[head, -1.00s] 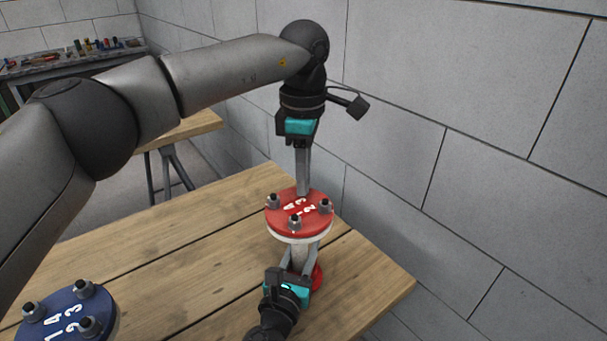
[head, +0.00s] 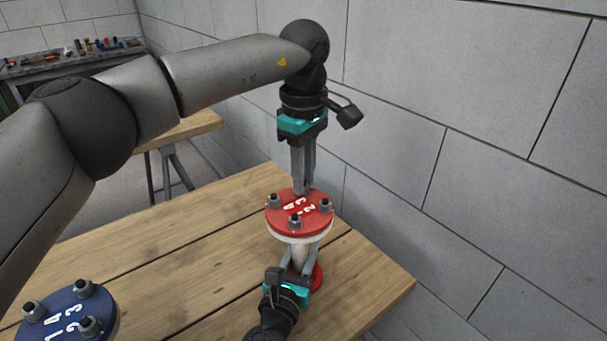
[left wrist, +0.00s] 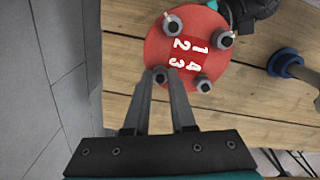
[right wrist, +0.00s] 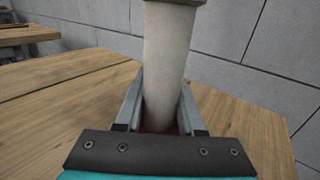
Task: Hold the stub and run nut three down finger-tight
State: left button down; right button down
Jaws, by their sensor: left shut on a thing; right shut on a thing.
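The red flange (head: 292,228) tops a pale upright stub (right wrist: 168,60). In the left wrist view its plate (left wrist: 160,48) carries painted numbers 1 to 4, with a nut on a stud by each. Nut three (left wrist: 160,75) is beside the painted 3. My left gripper (head: 303,189) points straight down from above, its fingers (left wrist: 161,80) shut on nut three. In the head view the fingertips hide that nut. My right gripper (head: 302,258) is shut around the stub below the flange, one finger on each side. The stub looks upright.
A blue flange (head: 68,318) with numbered studs and nuts stands at the table's front left. The wooden table (head: 175,245) is otherwise bare between the flanges. A grey block wall (head: 470,130) is close on the right. A tool bench (head: 75,62) is far back.

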pick_arm(q)
jog(key=c, duration=0.7)
grip_release()
jog(key=shift+c, duration=0.2)
notch_tip(320, 180, up, 12)
pick_arm(e)
jog(key=shift+c, duration=2.2)
grip_release()
